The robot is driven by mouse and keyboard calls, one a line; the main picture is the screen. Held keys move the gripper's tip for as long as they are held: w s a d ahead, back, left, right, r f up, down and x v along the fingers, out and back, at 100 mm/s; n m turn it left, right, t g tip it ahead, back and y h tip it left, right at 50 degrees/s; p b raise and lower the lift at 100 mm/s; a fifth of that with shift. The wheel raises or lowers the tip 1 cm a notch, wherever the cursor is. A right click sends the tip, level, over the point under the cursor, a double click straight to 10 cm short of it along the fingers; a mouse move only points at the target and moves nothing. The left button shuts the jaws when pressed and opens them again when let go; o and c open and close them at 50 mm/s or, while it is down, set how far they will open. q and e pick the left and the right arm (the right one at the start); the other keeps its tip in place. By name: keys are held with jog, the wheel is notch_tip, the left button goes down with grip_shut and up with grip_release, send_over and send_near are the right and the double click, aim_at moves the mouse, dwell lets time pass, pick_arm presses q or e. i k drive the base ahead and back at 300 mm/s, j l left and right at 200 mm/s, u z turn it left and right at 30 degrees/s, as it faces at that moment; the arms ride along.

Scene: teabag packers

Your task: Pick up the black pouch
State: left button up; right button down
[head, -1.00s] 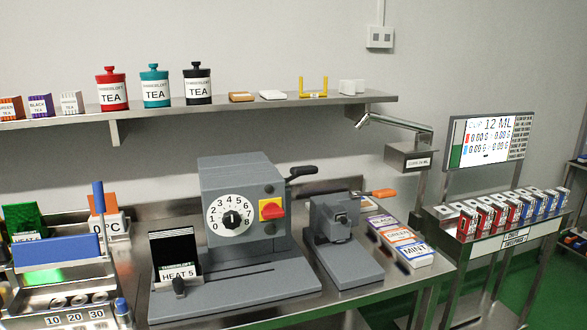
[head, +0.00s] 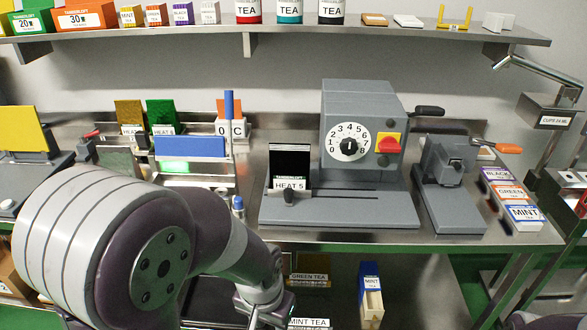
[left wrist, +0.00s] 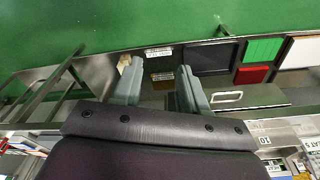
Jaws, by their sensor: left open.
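A black upright pouch-like panel (head: 289,162) stands at the front left of the grey dial machine, above a "HEAT 5" label. My left gripper (head: 270,312) is low at the bottom edge of the head view, in front of the bench and well below the black panel. It is partly cut off there. In the left wrist view my left gripper (left wrist: 158,82) is open, its two fingers apart with nothing between them. A dark flat rectangle (left wrist: 210,58) lies right of the fingers; I cannot tell whether it is a pouch. My right gripper does not show.
The grey dial machine (head: 362,130) and a smaller grey press (head: 447,175) stand on the steel bench. Tea boxes (head: 512,200) lie at its right end. A shelf (head: 400,34) runs behind.

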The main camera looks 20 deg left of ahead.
aim_at(289, 163)
jog(key=i+j+z, duration=0.25)
jog(key=j, duration=0.2)
jog(key=j+z, duration=0.25)
jog(key=j, duration=0.25)
jog(key=i+j+z, duration=0.15)
jog(key=j+z, duration=0.15)
jog(key=j, duration=0.2)
